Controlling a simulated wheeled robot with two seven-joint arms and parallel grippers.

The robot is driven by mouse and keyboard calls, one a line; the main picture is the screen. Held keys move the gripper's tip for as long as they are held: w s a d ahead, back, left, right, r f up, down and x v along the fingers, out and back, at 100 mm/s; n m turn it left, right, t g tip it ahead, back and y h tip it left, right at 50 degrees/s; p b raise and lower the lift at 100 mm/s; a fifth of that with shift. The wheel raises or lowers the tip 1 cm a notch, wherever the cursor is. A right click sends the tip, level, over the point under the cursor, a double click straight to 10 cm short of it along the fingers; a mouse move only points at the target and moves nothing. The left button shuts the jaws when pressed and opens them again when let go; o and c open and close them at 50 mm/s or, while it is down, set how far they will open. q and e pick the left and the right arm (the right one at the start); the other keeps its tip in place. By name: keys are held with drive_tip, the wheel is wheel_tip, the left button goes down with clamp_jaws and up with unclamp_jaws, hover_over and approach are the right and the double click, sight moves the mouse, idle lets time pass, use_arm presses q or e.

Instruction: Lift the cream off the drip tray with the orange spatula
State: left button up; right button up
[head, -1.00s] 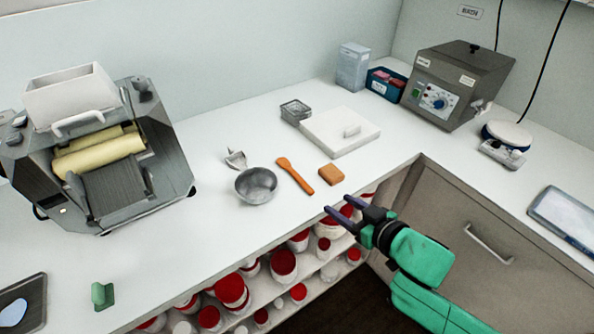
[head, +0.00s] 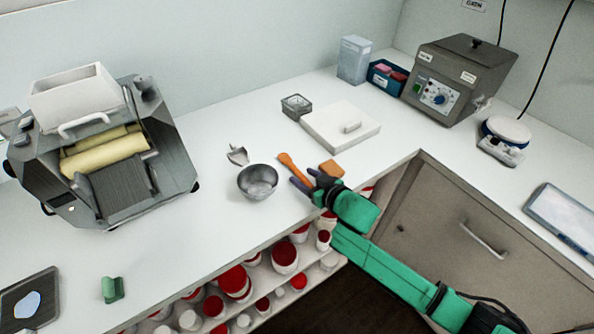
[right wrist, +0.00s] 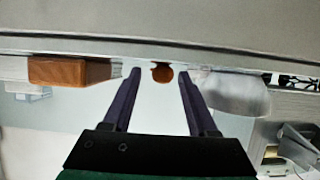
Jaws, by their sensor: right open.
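The orange spatula (head: 289,163) lies on the white counter, its far end showing just beyond my right gripper (head: 302,178). My gripper and wrist hide its near part. In the right wrist view, the spatula's round orange end (right wrist: 162,73) shows between the two open fingers (right wrist: 160,76). It appears apart from both fingers. A pale bluish-white cream patch (head: 27,304) lies on the dark drip tray (head: 47,278) at the lower left, cut by the picture edge. My left gripper is not in view.
A metal bowl (head: 257,182) stands left of the spatula and an orange-brown block (head: 331,168) right of it. The roller mill (head: 120,190) stands at left, a green piece (head: 112,289) near the drip tray. Red-lidded jars (head: 285,257) fill the shelf below.

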drive_tip(key=shift+s, duration=0.1)
clamp_jaws()
